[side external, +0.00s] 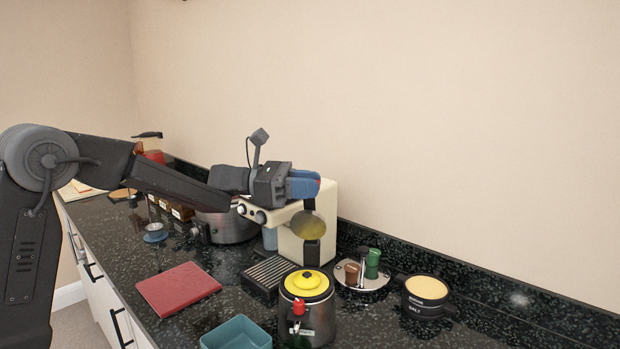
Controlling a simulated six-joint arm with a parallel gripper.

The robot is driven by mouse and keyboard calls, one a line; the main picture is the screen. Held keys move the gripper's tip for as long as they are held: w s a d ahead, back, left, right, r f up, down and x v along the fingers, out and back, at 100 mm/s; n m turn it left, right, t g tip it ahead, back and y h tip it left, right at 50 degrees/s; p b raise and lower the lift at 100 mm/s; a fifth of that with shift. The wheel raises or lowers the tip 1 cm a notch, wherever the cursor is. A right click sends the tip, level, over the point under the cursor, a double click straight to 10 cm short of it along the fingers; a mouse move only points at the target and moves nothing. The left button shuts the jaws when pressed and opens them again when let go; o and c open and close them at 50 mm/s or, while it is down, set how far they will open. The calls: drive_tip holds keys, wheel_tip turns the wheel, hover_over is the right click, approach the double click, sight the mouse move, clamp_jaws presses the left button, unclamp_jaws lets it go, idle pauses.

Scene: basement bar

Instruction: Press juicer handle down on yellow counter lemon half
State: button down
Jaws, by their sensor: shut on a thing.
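My gripper (305,185), with blue fingers, is raised in front of the cream machine near the back wall. It is shut on the dark upper end of a gold round-headed tool (308,225). The tool hangs down with its round face toward the camera. I cannot tell whether it touches the machine behind it. No juicer with a handle and no lemon half can be made out clearly. A steel pot (318,322) with a yellow knobbed lid (307,283) and red tap stands on the counter below and in front of my gripper.
The cream machine (329,210) has a slatted drip tray (262,281). A red book (178,288), teal tub (236,335), salt pot (427,293), and plate with brown and green items (373,268) stand around. A large steel pot (228,232) is under my arm. The dark counter's right front is clear.

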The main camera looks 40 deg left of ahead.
drive_tip(key=s+d+f+m, duration=0.2)
drive_tip(key=s+f+m, duration=0.1)
drive_tip(key=f+m, duration=0.1)
drive_tip(key=s+d+f+m, duration=0.2)
drive_tip(key=s+f+m, duration=0.1)
drive_tip(key=f+m, duration=0.1)
drive_tip(key=s+d+f+m, duration=0.2)
drive_tip(key=f+m, duration=0.2)
drive_tip(key=f, duration=0.1)
drive_tip(key=shift+s+f+m, duration=0.1)
drive_tip(key=shift+s+m, duration=0.3)
drive_tip(key=shift+f, duration=1.05)
drive_tip(key=c, duration=1)
unclamp_jaws()
